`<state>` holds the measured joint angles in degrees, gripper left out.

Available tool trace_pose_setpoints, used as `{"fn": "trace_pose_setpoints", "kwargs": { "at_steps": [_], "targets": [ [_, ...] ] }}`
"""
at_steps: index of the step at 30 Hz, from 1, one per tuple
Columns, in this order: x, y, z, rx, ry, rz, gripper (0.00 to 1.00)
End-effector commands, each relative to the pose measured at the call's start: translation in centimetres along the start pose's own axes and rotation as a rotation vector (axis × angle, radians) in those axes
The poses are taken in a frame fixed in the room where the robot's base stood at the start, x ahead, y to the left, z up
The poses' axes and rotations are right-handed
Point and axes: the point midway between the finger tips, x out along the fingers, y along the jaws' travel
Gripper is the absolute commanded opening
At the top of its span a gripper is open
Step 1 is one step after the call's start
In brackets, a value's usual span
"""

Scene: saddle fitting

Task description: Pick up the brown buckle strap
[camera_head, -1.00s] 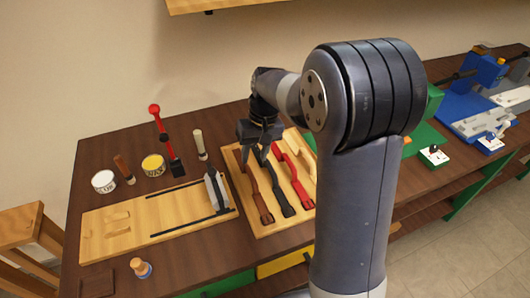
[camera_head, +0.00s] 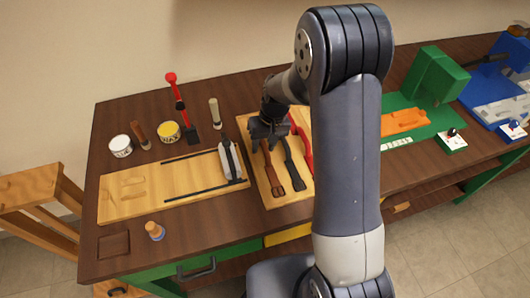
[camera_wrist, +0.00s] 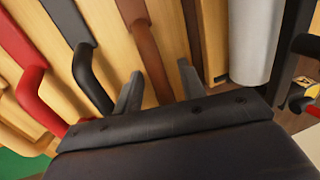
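The brown buckle strap (camera_head: 273,176) lies on a light wooden board (camera_head: 250,131), left of a black strap (camera_head: 292,172) and a red strap (camera_head: 306,155). My gripper (camera_head: 266,146) is over the strap's far end, pointing down. In the wrist view the brown strap (camera_wrist: 148,45) runs between my two open fingers (camera_wrist: 160,85), with gaps on both sides. The black strap (camera_wrist: 90,78) is just left of the left finger. The strap's far end is hidden behind my gripper in the head view.
A wooden board with a grey tool (camera_head: 229,160) and black rails is to the left. Behind it stand two tins (camera_head: 168,132), a red-handled tool (camera_head: 176,92) and brushes. A green fixture (camera_head: 436,76) is to the right.

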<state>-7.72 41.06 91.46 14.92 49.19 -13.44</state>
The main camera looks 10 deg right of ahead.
Motion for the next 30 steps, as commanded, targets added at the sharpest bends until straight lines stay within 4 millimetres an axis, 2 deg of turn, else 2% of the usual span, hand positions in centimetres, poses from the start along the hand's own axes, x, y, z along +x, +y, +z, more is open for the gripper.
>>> {"fn": "trace_pose_setpoints", "kwargs": {
  "at_steps": [8,22,30],
  "targets": [
    [0.52,0.01,-0.02,0.000,0.001,0.000,0.39],
    [0.48,0.02,-0.02,0.000,0.001,0.000,0.02],
    [0.46,0.02,-0.02,0.000,0.001,0.000,0.00]
  ]
}}
